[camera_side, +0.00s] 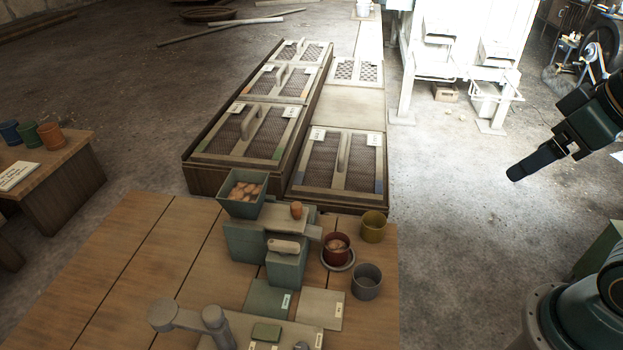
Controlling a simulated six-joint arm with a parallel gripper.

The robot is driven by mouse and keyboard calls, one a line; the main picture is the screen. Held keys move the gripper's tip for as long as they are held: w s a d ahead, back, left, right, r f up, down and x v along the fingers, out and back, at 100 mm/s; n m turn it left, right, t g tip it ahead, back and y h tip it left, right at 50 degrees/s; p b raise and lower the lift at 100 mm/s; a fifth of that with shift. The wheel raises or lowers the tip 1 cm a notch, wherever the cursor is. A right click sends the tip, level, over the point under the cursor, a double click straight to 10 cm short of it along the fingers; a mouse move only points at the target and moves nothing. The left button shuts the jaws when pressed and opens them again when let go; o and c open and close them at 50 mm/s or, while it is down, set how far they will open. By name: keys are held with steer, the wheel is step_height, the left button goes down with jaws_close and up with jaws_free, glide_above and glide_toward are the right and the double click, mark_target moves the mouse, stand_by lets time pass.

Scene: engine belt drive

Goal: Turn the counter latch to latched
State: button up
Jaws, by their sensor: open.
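The green machine (245,240) stands on the wooden bench, with a hopper (243,193) of brownish pieces on top. A pale rounded handle (283,246) lies across its front block. A small orange-brown knob (296,210) stands on its top. At the bottom edge, a beige base (245,328) carries a grey arm with rounded ends (188,317) and a green block (266,333). I cannot tell which part is the counter latch, or its position; the labels are too small to read. My gripper (514,174) is open and empty, in the air at right, well apart from the bench.
A red cup (336,249) on a saucer, a yellow cup (373,226) and a grey cup (367,281) stand right of the machine. Two flat plates lie in front. Mesh-topped crates (335,160) stand behind the bench. The floor below my gripper looks clear.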

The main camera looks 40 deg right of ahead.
steer(key=w, duration=0.1)
steer(key=m+g, duration=0.6)
steer(key=m, duration=0.3)
glide_above(284, 243)
step_height(284, 243, down, 11)
steer(key=shift+f, duration=0.2)
steer(key=shift+a+f, duration=0.1)
step_height(284, 243, down, 14)
steer(key=shift+r, duration=0.2)
